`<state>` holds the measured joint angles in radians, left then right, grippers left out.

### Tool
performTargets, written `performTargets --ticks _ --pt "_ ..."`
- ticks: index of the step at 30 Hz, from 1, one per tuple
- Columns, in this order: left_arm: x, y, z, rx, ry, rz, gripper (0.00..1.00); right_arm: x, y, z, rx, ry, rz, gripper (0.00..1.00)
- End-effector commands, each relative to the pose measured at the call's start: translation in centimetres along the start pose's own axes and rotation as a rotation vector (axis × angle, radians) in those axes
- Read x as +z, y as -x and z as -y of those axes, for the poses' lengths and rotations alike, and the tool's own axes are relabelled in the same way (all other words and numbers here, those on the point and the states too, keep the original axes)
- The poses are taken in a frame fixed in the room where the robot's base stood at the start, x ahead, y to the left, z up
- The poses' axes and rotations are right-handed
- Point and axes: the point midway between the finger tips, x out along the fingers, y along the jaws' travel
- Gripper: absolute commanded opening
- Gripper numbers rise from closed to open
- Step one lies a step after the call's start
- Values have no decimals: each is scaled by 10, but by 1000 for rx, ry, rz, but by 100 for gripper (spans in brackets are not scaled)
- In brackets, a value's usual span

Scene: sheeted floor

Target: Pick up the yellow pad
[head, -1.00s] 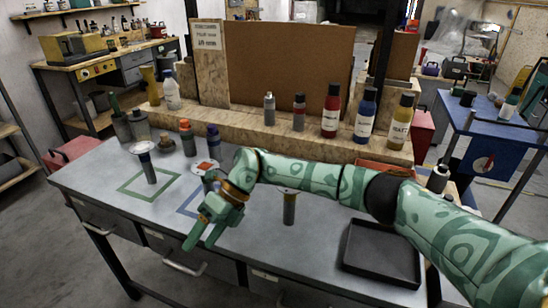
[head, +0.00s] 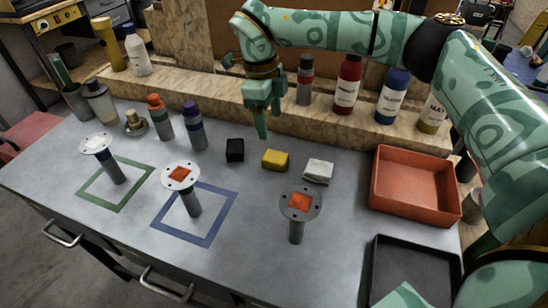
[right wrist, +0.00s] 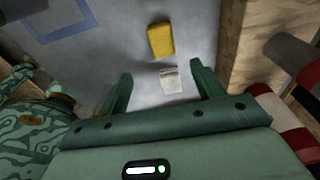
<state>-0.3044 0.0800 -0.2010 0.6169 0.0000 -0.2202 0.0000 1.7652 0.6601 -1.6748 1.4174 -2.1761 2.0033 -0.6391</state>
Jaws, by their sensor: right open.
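The yellow pad (head: 275,159) lies flat on the grey table, between a black pad (head: 235,150) on its left and a white pad (head: 318,171) on its right. My right gripper (head: 262,128) hangs above the table, just behind the yellow pad in the head view, apart from it. In the right wrist view the gripper (right wrist: 160,70) is open with nothing held. The yellow pad (right wrist: 161,40) shows there beyond the fingertips, and the white pad (right wrist: 171,81) shows between the fingers. My left gripper is not in view.
Three round-topped stands, such as the right one (head: 297,213), rise from the table in front. An orange tray (head: 416,185) and a black tray (head: 375,268) are at the right. A wooden ledge (head: 330,123) with several bottles runs behind. Green and blue outlines mark the left.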

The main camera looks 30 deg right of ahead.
Motion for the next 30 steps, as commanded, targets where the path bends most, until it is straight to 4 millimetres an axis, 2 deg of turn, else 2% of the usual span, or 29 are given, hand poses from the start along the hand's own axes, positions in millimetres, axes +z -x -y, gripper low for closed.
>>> performTargets --ticks 1,4,7,14,21,24,29,30 --pt "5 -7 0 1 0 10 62 1 -19 0 6 0 -4 67" --pt "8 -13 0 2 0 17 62 1 -41 0 5 1 -3 67" --pt "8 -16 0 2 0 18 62 1 -55 0 5 -1 -1 67" --pt "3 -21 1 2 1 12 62 1 -69 1 2 0 1 67" --pt "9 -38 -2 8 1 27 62 3 -109 5 5 0 -2 67" --pt "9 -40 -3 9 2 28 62 3 -115 5 3 0 1 67" --pt "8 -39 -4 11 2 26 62 2 -113 5 1 -1 3 67" --pt "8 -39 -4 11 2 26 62 2 -113 5 1 -1 3 62"
